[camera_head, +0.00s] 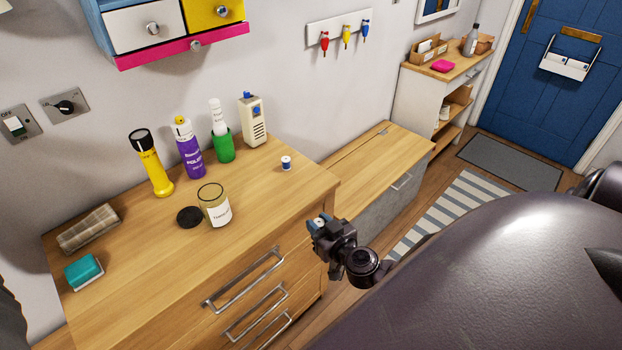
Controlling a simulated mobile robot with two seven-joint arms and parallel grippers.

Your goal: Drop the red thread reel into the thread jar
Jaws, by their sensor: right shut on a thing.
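The thread jar (215,209) is a clear, open-topped jar with a white label, upright on the wooden chest top. Its black lid (189,217) lies flat to its left. My right gripper (319,222) is beyond the chest's right front edge, to the right of the jar and apart from it. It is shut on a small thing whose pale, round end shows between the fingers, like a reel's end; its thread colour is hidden. No red reel shows elsewhere. A blue-and-white reel (286,163) stands on the chest near the back right. My left gripper is out of view.
A yellow torch (152,165), purple spray can (188,150), green cup (223,147) and cream box (253,122) stand behind the jar. A sponge (83,272) and folded cloth (89,230) lie at left. The chest top right of the jar is clear. Drawers (171,25) hang above.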

